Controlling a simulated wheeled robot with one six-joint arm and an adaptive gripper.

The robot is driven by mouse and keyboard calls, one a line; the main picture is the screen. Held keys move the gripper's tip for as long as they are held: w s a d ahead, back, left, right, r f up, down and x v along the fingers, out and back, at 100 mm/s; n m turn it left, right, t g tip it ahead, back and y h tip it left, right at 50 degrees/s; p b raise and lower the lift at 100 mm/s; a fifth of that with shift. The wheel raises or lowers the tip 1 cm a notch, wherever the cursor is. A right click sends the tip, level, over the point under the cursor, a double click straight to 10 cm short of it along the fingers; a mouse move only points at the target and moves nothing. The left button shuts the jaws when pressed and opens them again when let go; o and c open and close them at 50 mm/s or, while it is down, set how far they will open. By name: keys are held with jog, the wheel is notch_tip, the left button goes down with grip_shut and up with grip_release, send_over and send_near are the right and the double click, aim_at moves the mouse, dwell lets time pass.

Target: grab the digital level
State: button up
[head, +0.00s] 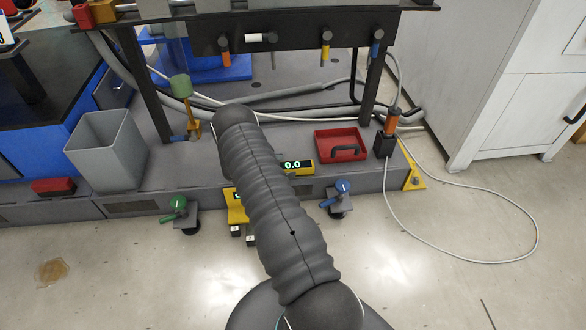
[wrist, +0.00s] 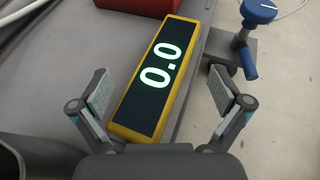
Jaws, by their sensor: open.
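The digital level is a long yellow-framed bar with a dark face showing 0.0. In the head view the digital level (head: 299,167) lies on the grey fixture base, its left part hidden behind my arm. In the wrist view the digital level (wrist: 152,84) runs slantwise, its near end low in the picture. My gripper (wrist: 155,93) is open and empty, with one finger pad on each side of the level's near part. I see gaps between the pads and the level; I cannot tell the height between them. In the head view my arm hides the gripper.
A red tray (head: 342,156) with a black handle sits right of the level; a blue-handled clamp (head: 342,187) stands at the base's front edge. A black box with an orange plug (head: 384,145) stands farther right. A grey bin (head: 88,158) and green-handled clamp (head: 179,205) are left.

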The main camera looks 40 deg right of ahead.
jog(key=shift+x, duration=0.95)
jog(key=c, duration=1.8)
